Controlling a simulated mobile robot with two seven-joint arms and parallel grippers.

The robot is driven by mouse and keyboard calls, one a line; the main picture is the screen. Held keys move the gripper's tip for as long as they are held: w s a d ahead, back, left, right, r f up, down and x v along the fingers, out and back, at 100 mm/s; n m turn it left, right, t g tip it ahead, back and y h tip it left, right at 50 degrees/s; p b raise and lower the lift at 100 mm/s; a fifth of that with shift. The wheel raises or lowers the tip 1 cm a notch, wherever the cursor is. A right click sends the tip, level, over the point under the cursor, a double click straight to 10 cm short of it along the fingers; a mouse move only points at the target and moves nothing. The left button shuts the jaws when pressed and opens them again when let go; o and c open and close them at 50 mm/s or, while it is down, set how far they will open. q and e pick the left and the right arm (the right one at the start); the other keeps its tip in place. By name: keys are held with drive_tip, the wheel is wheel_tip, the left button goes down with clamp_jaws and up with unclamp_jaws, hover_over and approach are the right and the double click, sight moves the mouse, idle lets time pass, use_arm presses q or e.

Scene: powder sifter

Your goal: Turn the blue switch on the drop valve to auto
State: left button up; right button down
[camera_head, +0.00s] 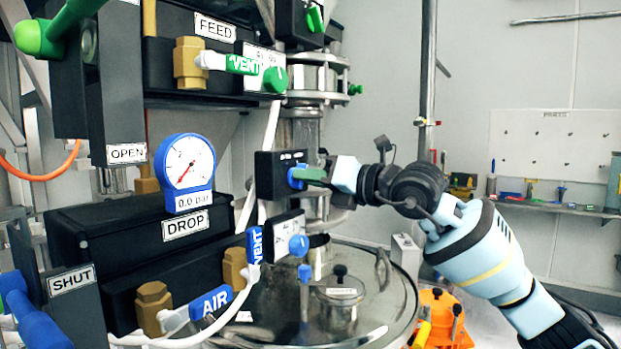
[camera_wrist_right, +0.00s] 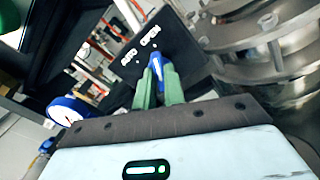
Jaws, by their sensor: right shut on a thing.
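The blue switch (camera_head: 294,177) sits on a black switch box (camera_head: 266,176) in the middle of the head view. My right gripper (camera_head: 312,176) reaches it from the right, and its green fingers are shut on the switch. In the right wrist view my gripper's green fingers (camera_wrist_right: 158,84) stand on both sides of the blue switch (camera_wrist_right: 156,66). Fingers hide part of the switch. My left gripper is not in view.
A second blue knob (camera_head: 299,245) is on a lower box. A round gauge (camera_head: 187,162) and the DROP label (camera_head: 185,225) are at left. Blue VENT (camera_head: 254,246) and AIR (camera_head: 210,303) handles stand nearby. A metal lid (camera_head: 365,311) lies below my right arm.

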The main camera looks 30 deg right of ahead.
drive_tip(key=n, duration=1.1)
drive_tip(key=shift+a+n, duration=0.1)
drive_tip(key=shift+n, duration=0.2)
idle(0.4)
drive_tip(key=c, duration=1.5)
unclamp_jaws()
drive_tip(key=shift+s, duration=0.1)
